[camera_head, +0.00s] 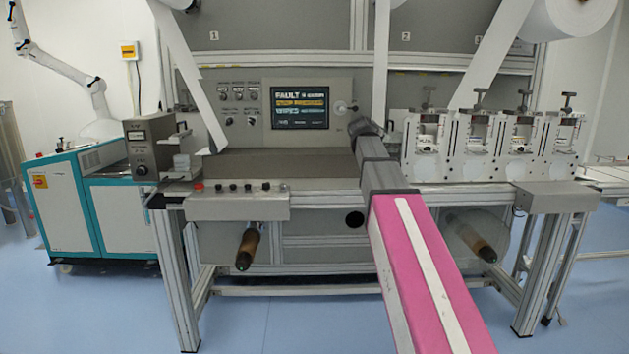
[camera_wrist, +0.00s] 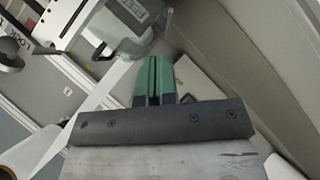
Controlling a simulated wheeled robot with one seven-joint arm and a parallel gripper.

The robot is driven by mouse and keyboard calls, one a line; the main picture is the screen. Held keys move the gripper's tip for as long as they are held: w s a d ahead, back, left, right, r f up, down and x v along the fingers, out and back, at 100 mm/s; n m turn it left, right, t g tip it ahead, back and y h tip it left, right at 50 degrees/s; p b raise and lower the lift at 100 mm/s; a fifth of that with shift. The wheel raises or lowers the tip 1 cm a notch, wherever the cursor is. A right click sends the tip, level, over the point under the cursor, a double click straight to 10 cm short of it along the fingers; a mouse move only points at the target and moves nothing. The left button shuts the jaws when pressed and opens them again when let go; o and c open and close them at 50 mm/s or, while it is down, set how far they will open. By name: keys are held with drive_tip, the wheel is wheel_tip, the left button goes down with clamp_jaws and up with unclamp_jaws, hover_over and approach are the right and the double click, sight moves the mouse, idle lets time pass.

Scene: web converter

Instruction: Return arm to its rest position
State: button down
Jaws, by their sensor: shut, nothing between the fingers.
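My gripper (camera_wrist: 153,82) shows in the wrist view with its two green fingers side by side and closed. Nothing is held between them. In the head view my arm reaches forward from the bottom right, over the front of the machine. Its far end is in front of the grey panel, just right of the screen (camera_head: 300,107). The fingers cannot be made out in that view. In the wrist view the fingers appear in front of grey machine surfaces and a white web strip (camera_wrist: 105,90); I cannot tell whether they touch anything.
White unit modules (camera_head: 490,145) stand close right of my arm. White web strips hang from above, one (camera_head: 381,60) near my arm's end. A control box (camera_head: 150,145) and a row of buttons (camera_head: 240,187) are at left. Blue floor (camera_head: 300,325) is open in front.

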drive_tip(key=s+a+f+m+g+y, duration=0.15)
drive_tip(key=s+f, duration=0.25)
drive_tip(key=f, duration=0.6)
drive_tip(key=s+f+g+y, duration=0.1)
drive_tip(key=s+f+g, duration=0.15)
drive_tip(key=f, duration=0.75)
drive_tip(key=s+a+f+m+g+y, duration=0.1)
drive_tip(key=s+f, duration=0.4)
drive_tip(key=f, duration=0.4)
drive_tip(key=s+a+f+m+g+y, duration=0.1)
drive_tip(key=s+a+f+m+g, duration=0.1)
drive_tip(key=s+f, duration=0.8)
drive_tip(key=s+a+f+m+g+y, duration=0.1)
drive_tip(key=s+f+g, duration=0.3)
drive_tip(key=s+f, duration=0.6)
wheel_tip(320, 180, down, 2)
drive_tip(key=shift+s+a+m+y, duration=0.3)
drive_tip(key=shift+a+m+y, duration=0.05)
drive_tip(key=shift+a, duration=0.3)
